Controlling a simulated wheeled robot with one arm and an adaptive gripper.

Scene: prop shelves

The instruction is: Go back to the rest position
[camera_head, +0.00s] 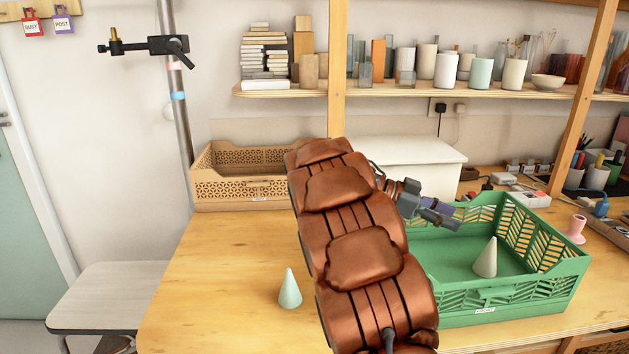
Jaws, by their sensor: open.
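My gripper (438,215) is at the end of my copper-coloured arm, over the left back part of the green crate (530,302). Its fingers point right, are open and hold nothing that I can see. A pale cone (486,258) stands upright inside the green crate, right of and below my gripper in the picture. A second, pale green cone (290,289) stands upright on the wooden table (215,290), left of my arm. My arm hides the crate's left side and part of the table.
A tan crate (240,189) stands at the back left, with a white box (405,158) behind my arm. A pink holder (575,229) stands right of the green crate. A shelf (420,88) with several cups is above. The table's front left is mostly clear.

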